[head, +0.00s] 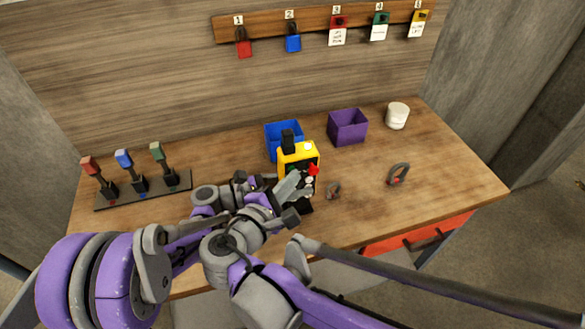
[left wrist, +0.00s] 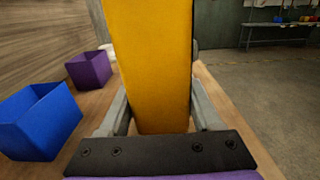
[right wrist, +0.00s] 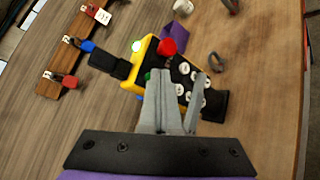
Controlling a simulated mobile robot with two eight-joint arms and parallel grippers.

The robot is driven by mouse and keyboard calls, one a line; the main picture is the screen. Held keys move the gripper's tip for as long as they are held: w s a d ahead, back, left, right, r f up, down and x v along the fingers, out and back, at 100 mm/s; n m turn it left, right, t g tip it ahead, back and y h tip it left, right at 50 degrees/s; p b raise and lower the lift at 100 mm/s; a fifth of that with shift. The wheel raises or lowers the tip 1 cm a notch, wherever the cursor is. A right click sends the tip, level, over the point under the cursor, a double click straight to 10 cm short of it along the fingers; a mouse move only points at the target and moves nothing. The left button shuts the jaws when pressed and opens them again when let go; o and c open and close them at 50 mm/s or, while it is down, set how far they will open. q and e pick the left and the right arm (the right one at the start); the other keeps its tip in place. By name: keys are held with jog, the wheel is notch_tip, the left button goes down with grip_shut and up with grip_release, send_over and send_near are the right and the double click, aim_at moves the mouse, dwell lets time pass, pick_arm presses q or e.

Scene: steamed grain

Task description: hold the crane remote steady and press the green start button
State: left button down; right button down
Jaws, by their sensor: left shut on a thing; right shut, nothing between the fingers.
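The yellow crane remote (head: 298,158) stands upright over the table, with a black button face, a red knob and several white buttons. My left gripper (left wrist: 158,105) is shut on its yellow body, one finger on each side. My right gripper (right wrist: 160,75) is shut and empty, its tips at the remote's button face, just below the red knob (right wrist: 167,47). A bit of the green button (right wrist: 147,76) shows beside the tips, which hide most of it. I cannot tell whether they press it.
A blue bin (head: 283,130) stands behind the remote, with a purple bin (head: 348,128) and a white cup (head: 397,116) to its right. A grey shackle (head: 398,174) lies on the right. Three levers (head: 140,187) stand on the left. Padlocks hang from a wall rail (head: 315,23).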

jog(key=shift+s+d, duration=0.2)
jog(key=shift+s, duration=0.45)
jog(key=s, duration=0.1)
jog(key=s+d, duration=0.1)
jog(key=s, duration=0.2)
jog(key=shift+s+d, duration=0.3)
jog(key=shift+s, duration=0.1)
pick_arm(q)
grip_release()
dwell(0.3)
